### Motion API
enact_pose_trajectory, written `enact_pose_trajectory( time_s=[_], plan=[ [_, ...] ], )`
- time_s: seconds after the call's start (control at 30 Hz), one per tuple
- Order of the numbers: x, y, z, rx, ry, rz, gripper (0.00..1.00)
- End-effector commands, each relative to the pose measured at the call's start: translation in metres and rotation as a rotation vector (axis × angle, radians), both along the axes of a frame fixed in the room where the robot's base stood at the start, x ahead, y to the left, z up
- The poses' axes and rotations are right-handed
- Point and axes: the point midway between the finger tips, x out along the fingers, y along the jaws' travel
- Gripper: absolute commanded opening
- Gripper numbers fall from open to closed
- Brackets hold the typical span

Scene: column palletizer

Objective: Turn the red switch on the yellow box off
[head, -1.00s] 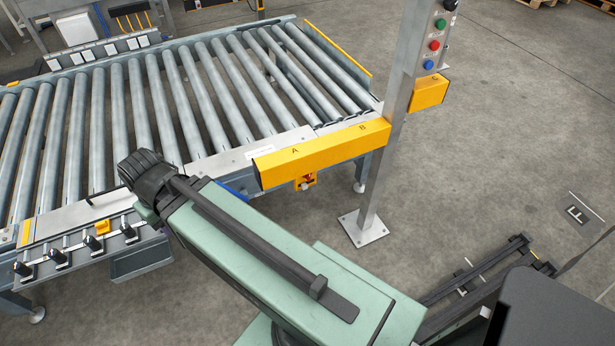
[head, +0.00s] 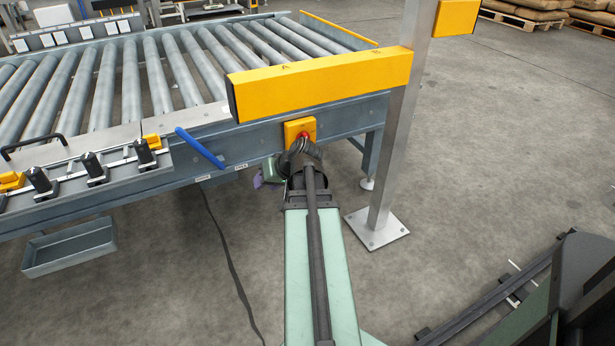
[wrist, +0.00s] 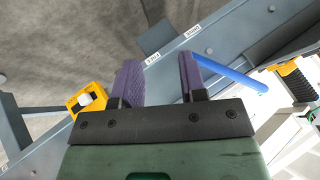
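The yellow box (head: 301,129) is on the side of the conveyor frame, below the long yellow beam. Its red switch (head: 304,137) is partly hidden by my arm in the head view. In the head view only a little of my gripper shows, low and left of the box. I cannot tell which way the switch is turned.
A blue handle (head: 200,148) sticks out from the conveyor frame (head: 225,140), just right of the fingers in the wrist view (wrist: 228,73). The yellow beam (head: 330,80) overhangs the box. A metal post (head: 387,165) stands to the right. Open floor lies beyond it.

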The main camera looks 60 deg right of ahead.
Motion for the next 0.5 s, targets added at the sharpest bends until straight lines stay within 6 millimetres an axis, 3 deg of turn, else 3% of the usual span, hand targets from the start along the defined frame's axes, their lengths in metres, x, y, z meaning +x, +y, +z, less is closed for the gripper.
enact_pose_trajectory(
  time_s=[0.03, 0.13, 0.2, 0.23, 0.3, 0.33, 0.5],
  plan=[
    [-0.005, -0.030, -0.053, -0.028, -0.091, -0.038, 0.39],
    [-0.022, -0.094, -0.082, -0.151, -0.320, -0.120, 0.39],
    [-0.039, -0.143, -0.088, -0.299, -0.490, -0.199, 0.39],
    [-0.046, -0.166, -0.082, -0.393, -0.569, -0.241, 0.39],
    [-0.044, -0.190, -0.028, -0.578, -0.681, -0.292, 0.39],
    [-0.045, -0.196, -0.019, -0.643, -0.699, -0.309, 0.39],
    [-0.051, -0.206, -0.010, -0.845, -0.671, -0.301, 0.39]
  ],
)
